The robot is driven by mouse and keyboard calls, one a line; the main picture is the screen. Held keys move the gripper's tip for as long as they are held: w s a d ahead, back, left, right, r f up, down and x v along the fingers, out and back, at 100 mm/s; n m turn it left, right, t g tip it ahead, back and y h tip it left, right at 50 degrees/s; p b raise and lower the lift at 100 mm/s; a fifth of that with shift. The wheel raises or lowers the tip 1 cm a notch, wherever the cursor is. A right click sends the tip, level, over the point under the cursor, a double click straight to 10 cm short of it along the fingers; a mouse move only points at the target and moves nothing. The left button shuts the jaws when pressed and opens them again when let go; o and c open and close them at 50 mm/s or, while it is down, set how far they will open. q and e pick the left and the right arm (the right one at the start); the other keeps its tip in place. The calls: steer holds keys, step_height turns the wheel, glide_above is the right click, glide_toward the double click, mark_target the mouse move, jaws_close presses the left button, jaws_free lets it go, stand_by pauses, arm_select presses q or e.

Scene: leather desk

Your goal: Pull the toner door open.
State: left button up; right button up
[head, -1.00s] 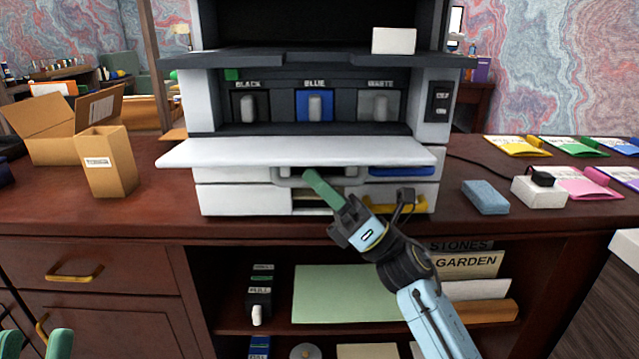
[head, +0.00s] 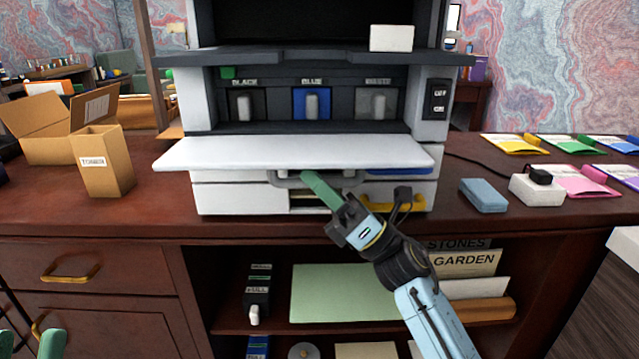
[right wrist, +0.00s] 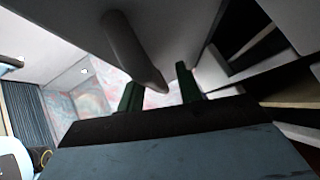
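The toner door (head: 295,153) is a white flap on the printer. It is folded down to about level, and the bay above it is exposed. A grey bar handle (head: 280,182) hangs at its front underside; it also shows in the right wrist view (right wrist: 128,50). My right gripper (head: 318,185) reaches up to the handle from the front right. In the right wrist view its green fingers stand apart on either side of the handle, with a gap visible. Contact is unclear. My left gripper (head: 35,343) is open and empty at the bottom left corner.
Black, blue and waste cartridges (head: 312,103) sit in the bay. A yellow handle (head: 392,203) is low on the printer, right of my right gripper. Cardboard boxes (head: 103,165) stand left; a blue block (head: 484,196) and colored folders lie right. A shelf is below the desk top.

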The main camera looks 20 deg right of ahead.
arm_select(q)
steer(key=shift+w+d+f+g+p, duration=0.1)
steer(key=shift+w+f+g+p, duration=0.4)
steer(key=shift+g, duration=0.2)
arm_select(e)
steer(key=v, duration=1.3)
steer(key=shift+s, duration=0.15)
arm_select(q)
steer(key=shift+s, duration=0.1)
arm_select(e)
steer(key=shift+d, duration=0.15)
